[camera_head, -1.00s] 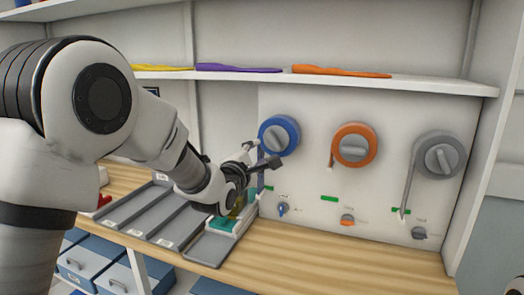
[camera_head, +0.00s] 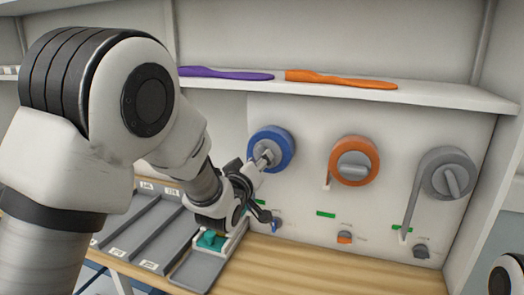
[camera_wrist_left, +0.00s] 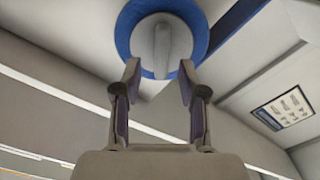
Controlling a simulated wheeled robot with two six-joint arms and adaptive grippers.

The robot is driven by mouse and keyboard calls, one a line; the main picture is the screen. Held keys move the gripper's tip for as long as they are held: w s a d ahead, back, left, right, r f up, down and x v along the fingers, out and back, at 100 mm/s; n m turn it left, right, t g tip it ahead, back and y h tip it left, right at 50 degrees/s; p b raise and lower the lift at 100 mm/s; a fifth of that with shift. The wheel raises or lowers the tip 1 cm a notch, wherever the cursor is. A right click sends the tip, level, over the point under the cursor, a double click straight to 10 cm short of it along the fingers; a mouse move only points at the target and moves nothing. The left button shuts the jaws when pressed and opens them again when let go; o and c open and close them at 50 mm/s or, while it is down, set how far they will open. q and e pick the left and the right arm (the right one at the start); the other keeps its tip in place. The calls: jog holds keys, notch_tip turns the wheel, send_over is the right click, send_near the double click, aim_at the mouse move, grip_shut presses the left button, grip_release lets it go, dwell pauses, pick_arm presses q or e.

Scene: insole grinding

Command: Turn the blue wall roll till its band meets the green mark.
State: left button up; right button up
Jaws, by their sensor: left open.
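The blue wall roll (camera_head: 287,143) is on the back panel, with a grey knob (camera_wrist_left: 162,42) at its centre. My left gripper (camera_head: 262,160) is at the front of this roll, covering part of its lower left. In the left wrist view my left gripper (camera_wrist_left: 158,75) is open, its fingertips apart, with the roll's knob ahead between them. A dark blue band (camera_wrist_left: 238,28) runs from the roll to the upper right there. My right gripper is out of view.
An orange roll (camera_head: 373,162) and a grey roll (camera_head: 432,178) are to the right, with green marks (camera_head: 326,213) below. Purple (camera_head: 225,74) and orange (camera_head: 340,79) insoles lie on the shelf above. Grey trays (camera_head: 145,225) are on the wooden bench, clear at right (camera_head: 320,268).

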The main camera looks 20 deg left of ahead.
pick_arm(q)
jog(key=w, duration=0.3)
jog(key=shift+w+f, duration=0.2)
jog(key=shift+w, duration=0.05)
jog(key=shift+s+r, duration=0.15)
jog(key=shift+s, duration=0.2)
grip_shut()
jog(key=shift+m+b, duration=0.35)
jog(key=shift+m, duration=0.15)
jog(key=shift+c, duration=0.7)
grip_release()
jog(key=shift+o, duration=0.7)
jog(key=shift+w, duration=0.2)
jog(key=shift+s, duration=0.1)
